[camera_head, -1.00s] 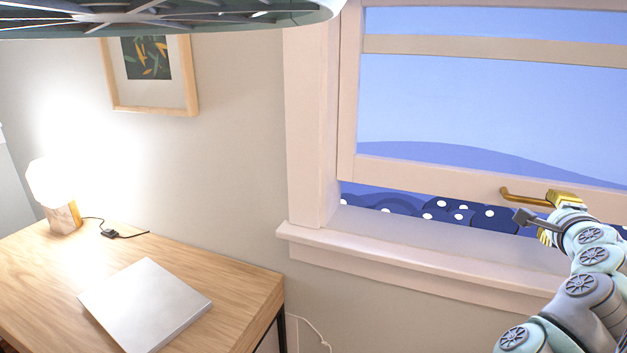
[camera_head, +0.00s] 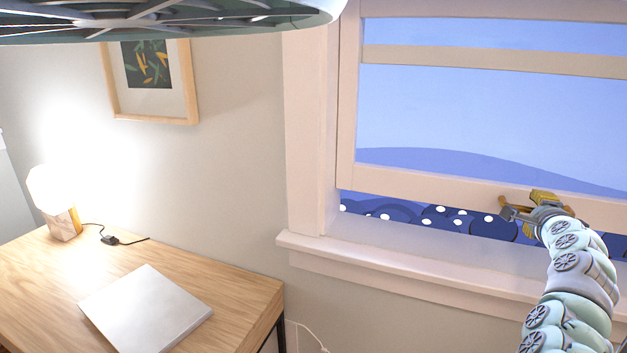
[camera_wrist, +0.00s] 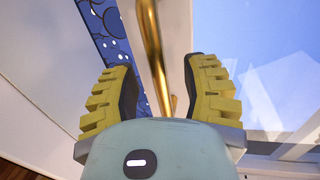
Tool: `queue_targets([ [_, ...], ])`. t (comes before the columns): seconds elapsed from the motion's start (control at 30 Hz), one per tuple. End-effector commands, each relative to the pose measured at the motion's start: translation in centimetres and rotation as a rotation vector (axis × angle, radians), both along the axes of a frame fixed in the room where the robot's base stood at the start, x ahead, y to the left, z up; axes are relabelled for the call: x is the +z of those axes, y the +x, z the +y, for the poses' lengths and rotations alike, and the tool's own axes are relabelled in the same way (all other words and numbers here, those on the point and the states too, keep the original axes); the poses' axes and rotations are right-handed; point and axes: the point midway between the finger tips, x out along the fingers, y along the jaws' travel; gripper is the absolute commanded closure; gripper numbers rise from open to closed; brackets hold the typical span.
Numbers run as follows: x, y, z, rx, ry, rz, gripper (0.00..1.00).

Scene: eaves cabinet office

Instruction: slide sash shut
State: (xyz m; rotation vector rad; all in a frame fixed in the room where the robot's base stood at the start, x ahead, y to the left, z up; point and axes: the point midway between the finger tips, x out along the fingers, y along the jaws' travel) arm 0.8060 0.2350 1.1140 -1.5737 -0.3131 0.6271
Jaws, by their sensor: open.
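The window sash (camera_head: 420,184) is a cream frame with blue panes, raised a little above the sill (camera_head: 400,262). A gap under its bottom rail shows dark blue shapes with white dots. A brass bar handle (camera_head: 504,203) is on the bottom rail, partly hidden by my gripper (camera_head: 537,212). In the wrist view the handle (camera_wrist: 152,50) runs between the yellow fingers of my gripper (camera_wrist: 163,72). The fingers are open, with space visible on both sides of the bar; I cannot tell whether either finger touches it.
A wooden desk (camera_head: 235,290) stands at the lower left with a flat silver slab (camera_head: 147,305) and a lit lamp (camera_head: 62,210). A framed picture (camera_head: 110,90) hangs on the wall. A large shade (camera_head: 200,30) fills the top left.

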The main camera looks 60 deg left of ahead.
Motion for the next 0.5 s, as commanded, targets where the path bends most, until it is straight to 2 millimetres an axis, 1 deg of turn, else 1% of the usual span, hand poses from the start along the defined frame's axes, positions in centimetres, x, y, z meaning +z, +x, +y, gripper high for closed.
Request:
queue_targets([
  [0.2,-0.32,0.87,0.46,-0.001,-0.002,0.004,0.54],
  [0.5,-0.25,1.23,0.53,-0.006,0.001,0.000,0.54],
])
